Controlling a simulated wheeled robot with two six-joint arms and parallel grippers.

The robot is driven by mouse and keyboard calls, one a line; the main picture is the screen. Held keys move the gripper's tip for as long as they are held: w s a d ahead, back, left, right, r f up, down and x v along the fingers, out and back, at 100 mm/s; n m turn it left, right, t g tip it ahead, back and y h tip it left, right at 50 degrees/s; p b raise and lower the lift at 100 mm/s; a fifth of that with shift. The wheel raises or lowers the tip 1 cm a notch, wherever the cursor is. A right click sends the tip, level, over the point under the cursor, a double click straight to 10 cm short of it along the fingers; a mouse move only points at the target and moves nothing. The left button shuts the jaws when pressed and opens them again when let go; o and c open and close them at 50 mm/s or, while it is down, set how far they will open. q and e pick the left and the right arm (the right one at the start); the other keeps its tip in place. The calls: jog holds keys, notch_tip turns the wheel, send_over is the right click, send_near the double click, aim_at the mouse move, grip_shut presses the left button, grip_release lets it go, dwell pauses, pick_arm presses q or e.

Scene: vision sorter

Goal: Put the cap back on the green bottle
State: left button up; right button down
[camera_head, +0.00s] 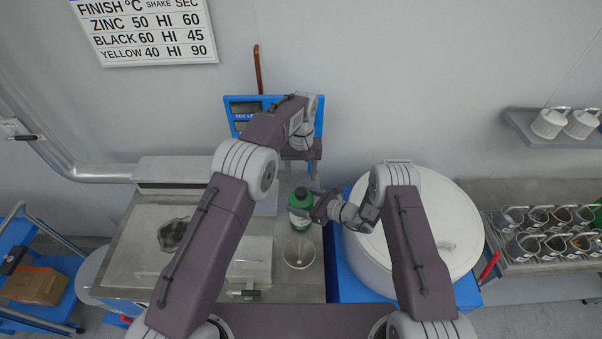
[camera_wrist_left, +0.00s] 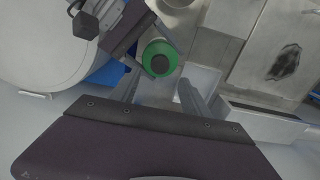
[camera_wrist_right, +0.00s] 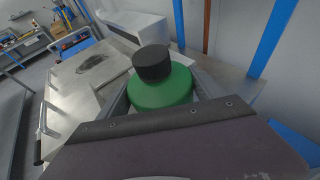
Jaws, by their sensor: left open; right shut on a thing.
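The green bottle (camera_head: 299,222) stands upright at the right end of the steel counter, with a white label on its side. A black cap (camera_wrist_right: 152,62) sits upright on top of the bottle's green shoulder (camera_wrist_right: 160,92) in the right wrist view; I cannot tell how tightly it is seated. My right gripper (camera_head: 312,207) is shut on the bottle from the right. My left gripper (camera_head: 301,178) is open and empty, pointing down above and just behind the bottle. In the left wrist view the black cap (camera_wrist_left: 158,64) shows just beyond the open fingers (camera_wrist_left: 159,80).
A large white round tub (camera_head: 440,215) is close on the right. A blue-framed display stand (camera_head: 243,107) is behind my left arm.

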aim_at(301, 191)
pick_arm(q)
jog(key=shift+f, duration=0.1)
notch_tip(301, 191, down, 8)
jog(key=shift+r, duration=0.1)
dwell(0.5)
grip_shut()
jog(key=shift+o, duration=0.8)
grip_release()
notch_tip(301, 191, up, 12)
